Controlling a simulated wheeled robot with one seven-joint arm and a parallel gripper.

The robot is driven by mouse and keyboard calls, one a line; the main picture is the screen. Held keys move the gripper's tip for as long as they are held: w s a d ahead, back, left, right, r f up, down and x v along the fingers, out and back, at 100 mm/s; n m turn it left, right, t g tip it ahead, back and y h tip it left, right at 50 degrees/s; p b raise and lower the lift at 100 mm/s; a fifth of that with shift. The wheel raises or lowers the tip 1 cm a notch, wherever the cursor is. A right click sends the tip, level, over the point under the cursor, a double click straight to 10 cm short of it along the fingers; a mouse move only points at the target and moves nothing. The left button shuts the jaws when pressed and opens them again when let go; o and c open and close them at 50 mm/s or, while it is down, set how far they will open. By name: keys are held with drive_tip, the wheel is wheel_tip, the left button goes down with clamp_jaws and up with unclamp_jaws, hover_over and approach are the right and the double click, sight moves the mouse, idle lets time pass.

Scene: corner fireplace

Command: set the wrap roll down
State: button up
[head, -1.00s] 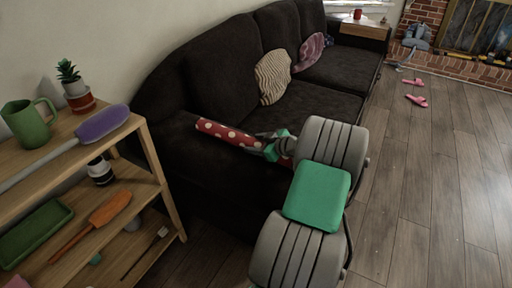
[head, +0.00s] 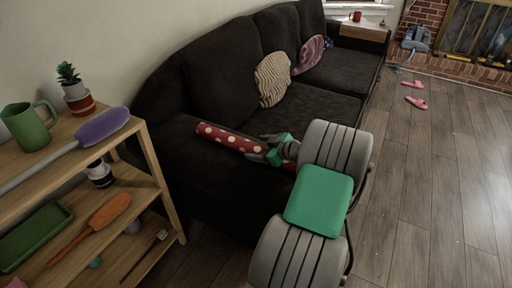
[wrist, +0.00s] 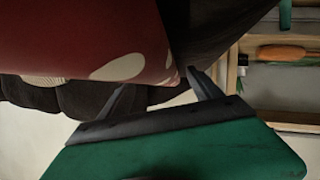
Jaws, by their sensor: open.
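The wrap roll (head: 222,136) is red with white dots. It lies across the arm of the dark sofa, its left end pointing toward the shelf. My gripper (head: 262,147) is at the right part of the roll, open, with its fingers spread about it. In the wrist view the roll (wrist: 75,35) fills the upper left, close to the fingers. My gripper (wrist: 165,88) shows two dark fingers apart there; the left fingertip is partly hidden by the roll. The roll's right end is partly hidden behind my gripper and arm in the head view.
The sofa (head: 325,100) carries a striped cushion (head: 271,79) and a purple one (head: 307,50). A wooden shelf (head: 150,160) at left holds a green pitcher (head: 30,127), a potted plant and a purple duster.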

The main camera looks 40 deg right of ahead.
drive_tip(key=a+p+v, duration=0.1)
drive_tip(key=v, duration=1)
drive_tip(key=w+a+g+y, duration=0.1)
drive_tip(key=w+a+g, duration=0.2)
drive_tip(key=a, duration=0.9)
drive_tip(key=w+a+g, duration=0.2)
drive_tip(key=a+g, duration=0.2)
drive_tip(key=a, duration=0.7)
drive_tip(key=s+a+m+g+h, duration=0.2)
drive_tip(key=s+a+m+g, duration=0.1)
drive_tip(key=s+a, duration=0.9)
drive_tip(key=shift+s+a+m, duration=0.25)
drive_tip(key=shift+a+m, duration=0.2)
drive_tip(key=shift+m, duration=0.25)
drive_tip(key=shift+r, duration=0.1)
